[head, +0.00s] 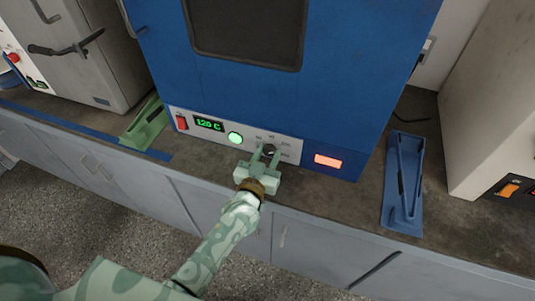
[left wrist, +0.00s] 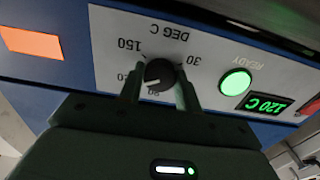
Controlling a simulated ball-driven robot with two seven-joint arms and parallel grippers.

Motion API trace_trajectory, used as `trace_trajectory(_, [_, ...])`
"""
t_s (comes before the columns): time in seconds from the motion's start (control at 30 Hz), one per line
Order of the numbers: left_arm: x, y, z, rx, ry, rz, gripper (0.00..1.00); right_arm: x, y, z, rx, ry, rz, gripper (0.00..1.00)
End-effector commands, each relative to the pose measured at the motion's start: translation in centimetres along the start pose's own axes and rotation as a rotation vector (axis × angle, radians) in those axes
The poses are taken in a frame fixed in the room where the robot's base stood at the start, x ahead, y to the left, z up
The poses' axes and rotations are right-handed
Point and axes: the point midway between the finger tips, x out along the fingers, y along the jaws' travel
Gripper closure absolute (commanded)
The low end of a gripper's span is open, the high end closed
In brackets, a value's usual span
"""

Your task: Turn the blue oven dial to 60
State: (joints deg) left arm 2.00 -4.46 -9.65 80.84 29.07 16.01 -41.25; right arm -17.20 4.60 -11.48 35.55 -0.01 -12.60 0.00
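The blue oven (head: 262,95) stands on the counter, with a pale control panel along its lower front. Its black dial (head: 269,150) also shows close up in the left wrist view (left wrist: 159,73), which sees the panel upside down. The dial's white mark lies toward the partly hidden number left of the 90. The green display (head: 208,124) reads 120 C. My left gripper (head: 267,156) is at the dial, with one finger on each side of it. A small gap shows at one finger; contact at the other is unclear. My right gripper is not in view.
A lit green READY button (head: 235,138) and a red switch (head: 182,122) sit on the panel. An orange lamp (head: 328,161) is right of it. A green holder (head: 146,122) and a blue holder (head: 404,185) lie on the counter. Pale machines stand on both sides.

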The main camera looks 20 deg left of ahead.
Motion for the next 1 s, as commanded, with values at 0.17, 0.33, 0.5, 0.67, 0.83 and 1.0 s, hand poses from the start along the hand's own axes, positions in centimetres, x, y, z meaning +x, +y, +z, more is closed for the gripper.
trace_trajectory(0.17, [0.0,0.0,0.0,-0.006,0.000,0.000,0.89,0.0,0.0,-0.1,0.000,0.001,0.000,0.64])
trace_trajectory(0.33, [0.0,0.0,-0.1,-0.046,0.000,0.000,0.89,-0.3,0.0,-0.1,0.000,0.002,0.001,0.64])
trace_trajectory(0.5, [0.0,0.0,-0.1,-0.137,0.000,0.001,0.89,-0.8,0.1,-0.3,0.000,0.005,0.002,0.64])
trace_trajectory(0.67, [0.0,0.0,-0.1,-0.267,0.000,0.001,0.89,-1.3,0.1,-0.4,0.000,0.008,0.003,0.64])
trace_trajectory(0.83, [0.0,0.0,-0.1,-0.429,0.000,0.001,0.89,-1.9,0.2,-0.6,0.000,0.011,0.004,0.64])
trace_trajectory(1.0, [0.0,0.0,-0.1,-0.591,0.000,0.001,0.89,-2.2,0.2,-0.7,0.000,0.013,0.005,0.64])
